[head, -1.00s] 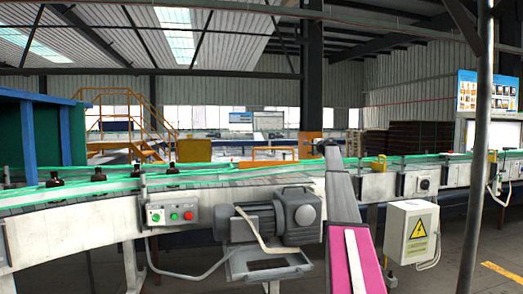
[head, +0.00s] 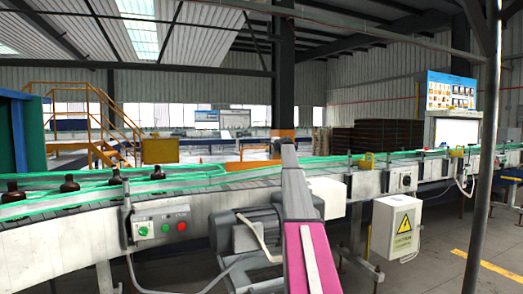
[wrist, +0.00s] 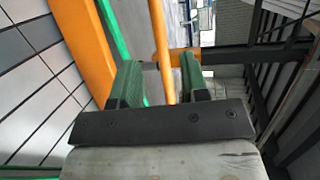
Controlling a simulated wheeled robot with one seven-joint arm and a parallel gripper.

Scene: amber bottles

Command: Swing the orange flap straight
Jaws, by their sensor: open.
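In the wrist view a broad orange band (wrist: 92,52), possibly the flap, slants down the left side beside the conveyor's plates. A thin orange rod (wrist: 160,40) comes down from the top edge, with an orange crosspiece (wrist: 182,56) next to it. My gripper (wrist: 160,72) is open, with green-padded fingers on either side of the rod's line. I cannot tell whether either finger touches it. The broad band is left of both fingers. In the head view my arm hides the gripper, and I cannot make out the flap clearly.
The conveyor (head: 75,227) runs across the head view between green guide rails (head: 225,172). Several amber bottles (head: 70,186) stand on it at left. A motor (head: 248,228), a button box (head: 160,226) and a white electrical box (head: 397,229) are on the near side. A grey pole (head: 483,150) stands at right.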

